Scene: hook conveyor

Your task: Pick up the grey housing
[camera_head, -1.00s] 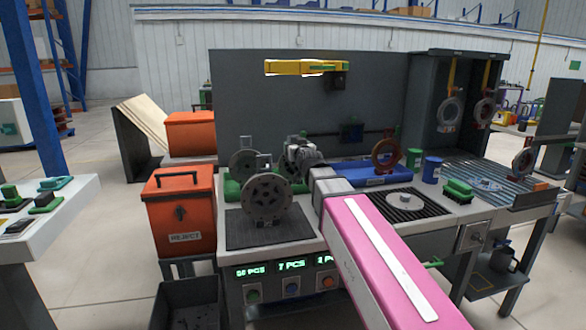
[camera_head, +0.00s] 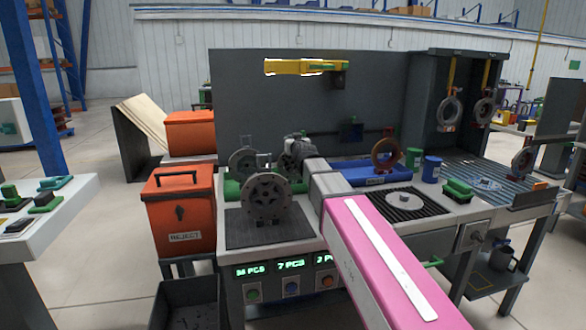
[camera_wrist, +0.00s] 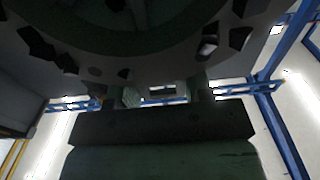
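The grey housing (camera_head: 267,196), a round holed plate with two short prongs on top, stands upright on a black mat (camera_head: 255,237) in the head view. A similar grey round part (camera_head: 243,160) stands just behind it. My gripper's wrist end (camera_head: 298,148) is behind and right of the front housing; its fingers are hidden there. In the wrist view my gripper (camera_wrist: 160,92) has its two fingers spread, with background showing between them. A large dark holed ring (camera_wrist: 150,50) fills the top of this view, close to the fingers, and hides their tips. I cannot tell whether they touch it.
An orange reject bin (camera_head: 180,215) stands left of the bench. Green cylindrical parts (camera_head: 232,189) lie beside the housings. A blue tray (camera_head: 365,175) with a reddish-brown ring (camera_head: 385,152) stands behind my arm. A ribbed black plate (camera_head: 405,203) is at right.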

